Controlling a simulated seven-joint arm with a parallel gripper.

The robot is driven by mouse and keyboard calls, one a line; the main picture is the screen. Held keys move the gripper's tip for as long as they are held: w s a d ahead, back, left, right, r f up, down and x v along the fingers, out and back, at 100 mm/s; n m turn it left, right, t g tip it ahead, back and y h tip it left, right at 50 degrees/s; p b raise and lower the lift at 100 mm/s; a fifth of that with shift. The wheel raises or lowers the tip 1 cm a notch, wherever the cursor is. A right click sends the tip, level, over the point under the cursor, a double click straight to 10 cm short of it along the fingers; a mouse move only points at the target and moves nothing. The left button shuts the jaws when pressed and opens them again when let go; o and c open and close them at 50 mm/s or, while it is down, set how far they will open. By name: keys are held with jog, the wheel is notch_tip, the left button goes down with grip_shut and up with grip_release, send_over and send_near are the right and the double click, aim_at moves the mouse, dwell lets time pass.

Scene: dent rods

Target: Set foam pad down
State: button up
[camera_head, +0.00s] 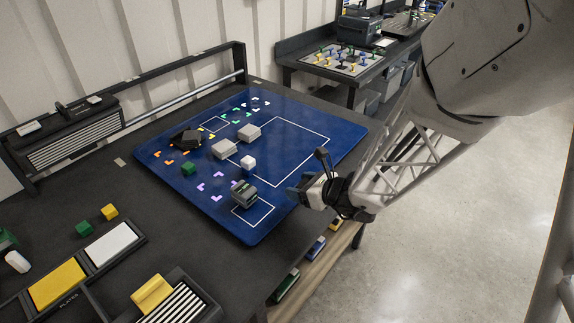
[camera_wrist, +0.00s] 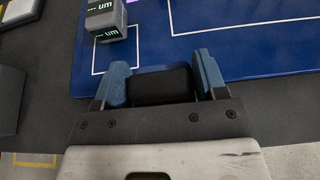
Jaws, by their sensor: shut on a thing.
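My gripper (camera_wrist: 162,80) is shut on a dark block, which looks like the foam pad (camera_wrist: 160,87), held between its two blue fingertips. In the head view my gripper (camera_head: 300,192) is at the right front edge of the blue mat (camera_head: 300,150). The pad cannot be made out clearly there. In the wrist view the pad shows near the mat's front edge; its height above the surface cannot be told.
A grey gauge with a green display (camera_head: 244,194) stands by a small white-outlined square on the mat, left of my gripper. The large outlined area (camera_head: 290,140) has free room.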

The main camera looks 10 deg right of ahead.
send_over(287, 171)
jog(key=shift+f, duration=0.75)
jog(key=shift+s, duration=0.1)
jog(key=shift+f, duration=1.75)
jog(key=shift+f, duration=0.1)
jog(key=o, duration=0.9)
jog(key=shift+o, duration=0.2)
